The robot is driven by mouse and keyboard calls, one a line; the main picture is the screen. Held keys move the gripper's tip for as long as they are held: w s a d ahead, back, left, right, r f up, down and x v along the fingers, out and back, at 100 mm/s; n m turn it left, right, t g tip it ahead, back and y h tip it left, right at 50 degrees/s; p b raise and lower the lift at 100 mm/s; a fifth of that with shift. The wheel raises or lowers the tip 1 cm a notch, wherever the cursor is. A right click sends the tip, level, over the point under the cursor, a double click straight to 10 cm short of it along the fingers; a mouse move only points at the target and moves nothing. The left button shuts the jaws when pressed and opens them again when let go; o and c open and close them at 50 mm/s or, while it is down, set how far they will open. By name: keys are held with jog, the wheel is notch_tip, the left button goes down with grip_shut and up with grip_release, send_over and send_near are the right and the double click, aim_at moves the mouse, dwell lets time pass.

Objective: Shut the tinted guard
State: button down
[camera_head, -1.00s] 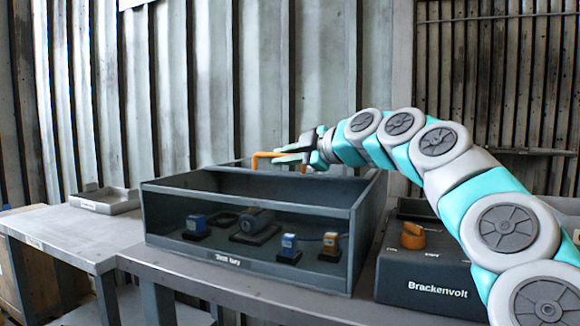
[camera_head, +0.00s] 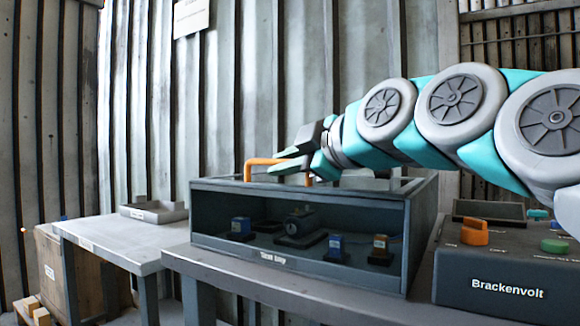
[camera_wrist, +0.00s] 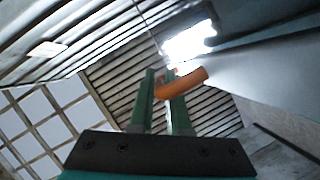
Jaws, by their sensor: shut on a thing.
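The grey housing (camera_head: 300,268) stands on the bench, with a dark see-through front and several small parts inside. An orange handle (camera_head: 262,163) rises at its top. My gripper (camera_head: 288,166) reaches in from the right and is shut on this handle. In the wrist view, the orange handle (camera_wrist: 190,82) lies at the green fingertips of my gripper (camera_wrist: 163,82). The housing's top is seen almost edge-on, so the tinted guard's exact angle cannot be told. My fingers and arm hide part of the top.
A control box (camera_head: 505,285) marked Brackenvolt, with orange and green knobs, stands right of the housing. A small grey tray (camera_head: 155,214) sits on the left table (camera_head: 110,242). A ribbed metal wall (camera_head: 270,80) is close behind. The left table is mostly clear.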

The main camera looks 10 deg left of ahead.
jog(key=shift+s+a, duration=0.1)
jog(key=shift+s, duration=0.05)
jog(key=c, duration=1.2)
grip_release()
jog(key=shift+s, duration=0.15)
jog(key=shift+o, duration=0.2)
jog(key=v, duration=0.7)
jog(key=shift+s+d, duration=0.25)
jog(key=shift+d, duration=0.05)
jog(key=shift+r, duration=0.1)
